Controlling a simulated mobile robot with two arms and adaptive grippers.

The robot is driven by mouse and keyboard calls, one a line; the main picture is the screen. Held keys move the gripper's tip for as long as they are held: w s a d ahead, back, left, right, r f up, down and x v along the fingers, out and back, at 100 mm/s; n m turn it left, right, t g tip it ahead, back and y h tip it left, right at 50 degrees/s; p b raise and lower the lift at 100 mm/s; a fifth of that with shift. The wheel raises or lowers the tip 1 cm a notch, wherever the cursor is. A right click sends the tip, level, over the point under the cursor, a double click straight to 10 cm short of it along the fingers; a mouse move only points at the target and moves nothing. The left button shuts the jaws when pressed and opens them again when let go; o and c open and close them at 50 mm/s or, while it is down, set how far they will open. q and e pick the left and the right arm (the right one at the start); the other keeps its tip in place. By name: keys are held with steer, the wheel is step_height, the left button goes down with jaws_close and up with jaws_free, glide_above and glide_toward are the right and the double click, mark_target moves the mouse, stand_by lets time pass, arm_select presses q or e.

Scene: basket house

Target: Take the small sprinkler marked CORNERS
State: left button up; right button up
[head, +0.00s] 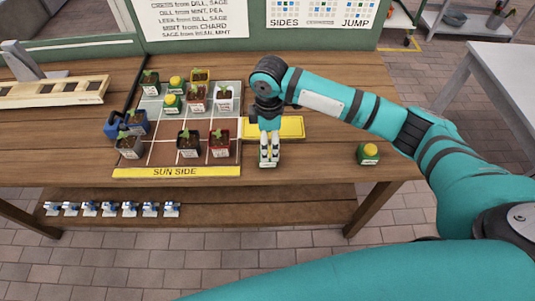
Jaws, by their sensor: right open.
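No marking that reads CORNERS can be made out on any object. A small green object with a yellow top (368,153) stands alone at the right of the wooden table. Two similar yellow-topped objects (175,84) (172,104) stand among the pots on the grid. My right gripper (268,160) is open and points down at the table's front, just right of the grid and in front of a yellow tray (290,127). A small pale patch shows at its fingertips; I cannot tell what it is. My left gripper is not in view.
Several potted seedlings (190,145) stand on the grid board (162,153), whose front edge reads SUN SIDE. A blue can (113,125) is at its left. Several small silver-blue items (110,209) line the lower shelf. Signs (320,12) stand behind. The table's right front is mostly clear.

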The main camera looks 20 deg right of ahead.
mark_target(270, 150)
steer(key=f, duration=0.2)
steer(key=f+p, duration=0.1)
steer(key=f, duration=0.4)
steer(key=shift+w+d+f, duration=0.25)
steer(key=c, duration=1.4)
